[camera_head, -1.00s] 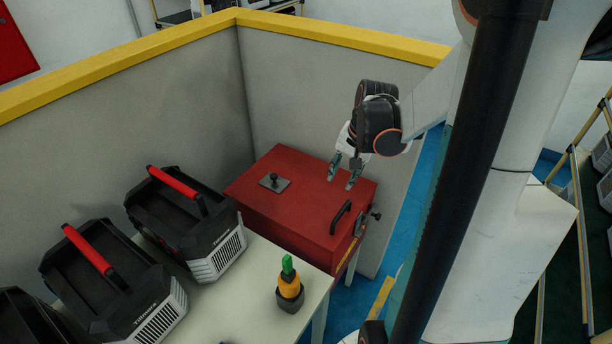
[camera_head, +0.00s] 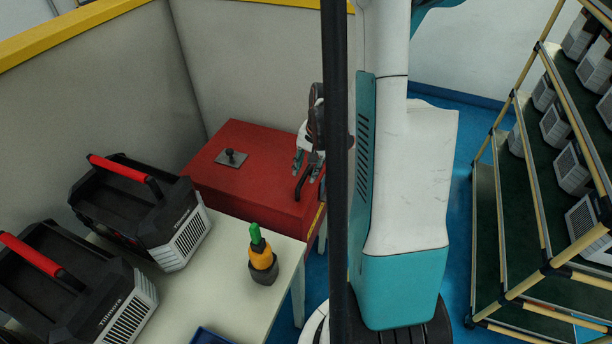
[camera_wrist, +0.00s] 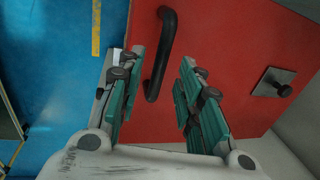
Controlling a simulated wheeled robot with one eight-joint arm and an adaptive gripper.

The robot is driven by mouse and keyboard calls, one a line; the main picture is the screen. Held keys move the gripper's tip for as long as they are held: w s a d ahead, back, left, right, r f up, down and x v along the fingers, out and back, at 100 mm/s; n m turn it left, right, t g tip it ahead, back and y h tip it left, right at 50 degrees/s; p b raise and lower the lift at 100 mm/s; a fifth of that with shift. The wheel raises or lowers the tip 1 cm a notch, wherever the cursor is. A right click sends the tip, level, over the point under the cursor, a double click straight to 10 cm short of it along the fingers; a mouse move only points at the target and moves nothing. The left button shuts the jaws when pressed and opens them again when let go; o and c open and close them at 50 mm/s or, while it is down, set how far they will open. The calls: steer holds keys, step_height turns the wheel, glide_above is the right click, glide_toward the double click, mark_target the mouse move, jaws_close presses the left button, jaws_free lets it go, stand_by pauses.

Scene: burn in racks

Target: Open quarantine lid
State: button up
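The red quarantine box (camera_head: 250,192) stands in the corner between grey walls, its lid (camera_wrist: 225,60) closed. A black bar handle (camera_head: 303,182) sits on the lid near its right edge; it also shows in the wrist view (camera_wrist: 160,55). A small metal plate with a black knob (camera_head: 231,157) sits on the lid's left part. My gripper (camera_head: 308,172) is over the lid by the handle, partly hidden by my column. In the wrist view my gripper (camera_wrist: 158,95) is open, and the handle's near end lies between the teal fingers. I see no contact.
A white table (camera_head: 225,295) beside the box holds black-and-grey cases with red handles (camera_head: 125,168) and an orange-and-black item with a green top (camera_head: 261,254). A shelf rack (camera_head: 545,190) stands at the right. Blue floor lies between.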

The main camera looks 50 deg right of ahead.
steer(key=shift+w+f, duration=0.15)
steer(key=shift+f, duration=0.7)
jaws_close()
steer(key=shift+r, duration=0.1)
